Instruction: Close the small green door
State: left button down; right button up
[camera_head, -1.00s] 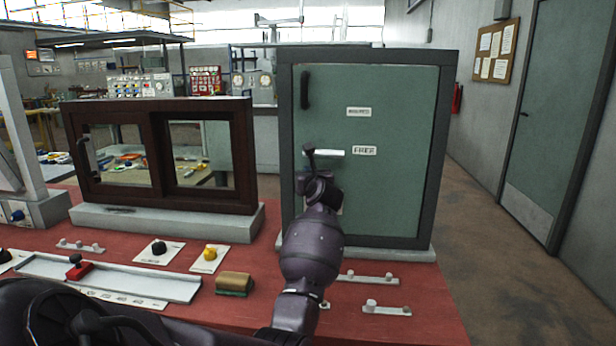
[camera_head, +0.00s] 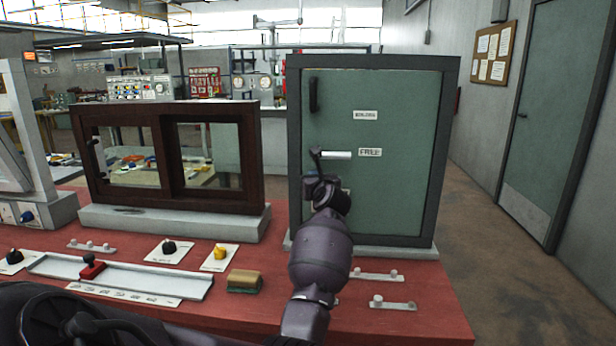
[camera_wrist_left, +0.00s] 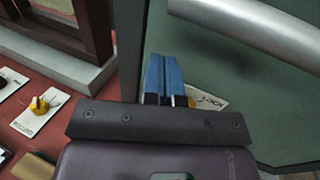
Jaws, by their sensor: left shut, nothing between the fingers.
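The small green door (camera_head: 395,190) stands in a dark grey frame (camera_head: 449,150) at the right end of the red table. It looks flush with the frame, with no clear gap visible. It has a black vertical grip (camera_head: 314,95) at its upper left and a light bar handle (camera_head: 338,155) lower down. My left gripper (camera_head: 317,158) is shut and empty, in front of the door's left side by the bar handle. In the left wrist view, its blue fingers (camera_wrist_left: 163,75) are together before the green panel, below the silver bar (camera_wrist_left: 255,30). Contact cannot be told.
A brown framed sliding window (camera_head: 165,205) stands left of the door on a grey base. In front are a yellow knob (camera_head: 220,252), a black knob (camera_head: 169,247), a red slider (camera_head: 92,266) on a rail and a brass-green block (camera_head: 244,281). Open floor lies right of the table.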

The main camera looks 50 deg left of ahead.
pick_arm(q)
jog(key=s+d+p, duration=0.1)
jog(key=s+d, duration=0.5)
jog(key=s, duration=0.1)
jog(key=shift+s+d+f, duration=0.2)
jog(key=shift+s+f, duration=0.1)
jog(key=shift+s, duration=0.1)
